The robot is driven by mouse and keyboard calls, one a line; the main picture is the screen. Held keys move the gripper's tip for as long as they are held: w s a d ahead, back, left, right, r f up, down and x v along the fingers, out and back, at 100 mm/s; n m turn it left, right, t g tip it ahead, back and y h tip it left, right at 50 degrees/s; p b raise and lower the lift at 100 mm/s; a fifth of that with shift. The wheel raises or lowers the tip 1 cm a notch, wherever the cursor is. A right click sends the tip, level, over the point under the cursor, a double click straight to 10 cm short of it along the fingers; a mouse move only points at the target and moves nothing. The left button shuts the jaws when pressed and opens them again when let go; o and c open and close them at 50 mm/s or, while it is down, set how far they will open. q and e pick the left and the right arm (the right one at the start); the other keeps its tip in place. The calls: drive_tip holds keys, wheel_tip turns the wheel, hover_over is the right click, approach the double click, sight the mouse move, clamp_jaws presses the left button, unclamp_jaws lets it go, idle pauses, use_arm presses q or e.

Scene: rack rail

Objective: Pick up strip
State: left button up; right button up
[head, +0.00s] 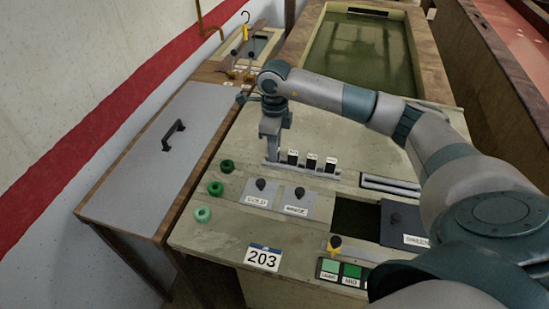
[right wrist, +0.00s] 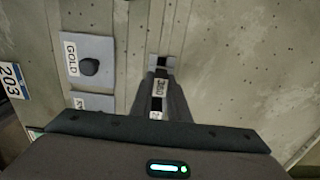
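Several small black-and-white labelled strips stand in a row on a light rail (head: 300,172) on the console; one strip (head: 311,161) shows in the middle of the head view. My right gripper (head: 271,155) points down at the left end of this row, close beside the leftmost strip (head: 292,157). In the right wrist view, a strip with a white label (right wrist: 160,86) shows in the narrow gap between the fingers of my right gripper (right wrist: 161,75). Whether the fingers touch it cannot be told. My left gripper is out of view.
Plates with black knobs (head: 261,185) and green knobs (head: 215,188) lie in front of the rail. A dark opening (head: 357,218) is at the right. A grey lid with a handle (head: 172,135) is at the left. My right arm crosses the right side.

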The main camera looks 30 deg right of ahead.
clamp_jaws()
drive_tip(key=shift+r+b, duration=0.5)
drive_tip(key=shift+r, duration=0.35)
wheel_tip(320, 180, up, 8)
drive_tip(key=b, duration=0.3)
drive_tip(key=shift+w+r, duration=0.1)
wheel_tip(320, 180, up, 8)
drive_tip(key=b, duration=0.1)
